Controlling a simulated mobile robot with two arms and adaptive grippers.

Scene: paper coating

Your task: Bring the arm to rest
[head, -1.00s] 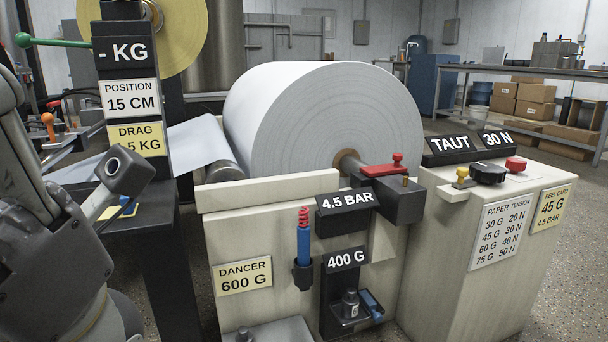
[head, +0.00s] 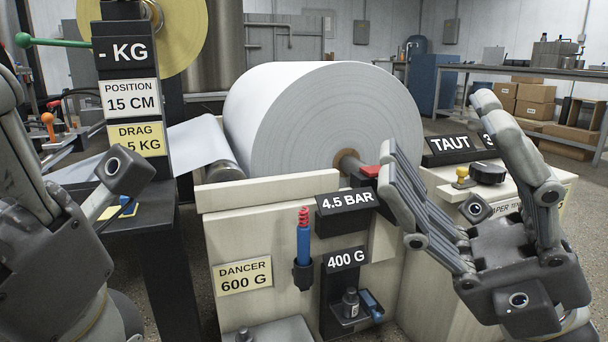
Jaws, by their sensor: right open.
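My right gripper (head: 450,155) is in the right half of the head view. Its fingers are spread wide open and point up and away, with nothing between them. Its left finger overlaps the red lever (head: 371,172) and the dark block on the machine front in the picture; I cannot tell whether it touches. My left arm stands at the left edge, and part of the left gripper (head: 122,172) shows by the dark stand. Its fingers are too cut off and hidden to read.
The large white paper roll (head: 310,120) sits behind the 4.5 BAR sign (head: 345,202). A blue tool with a red coil (head: 303,243) stands in a front holder. The control cabinet (head: 440,185) with a yellow knob (head: 462,174) and black knob (head: 487,173) is partly hidden behind my right gripper.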

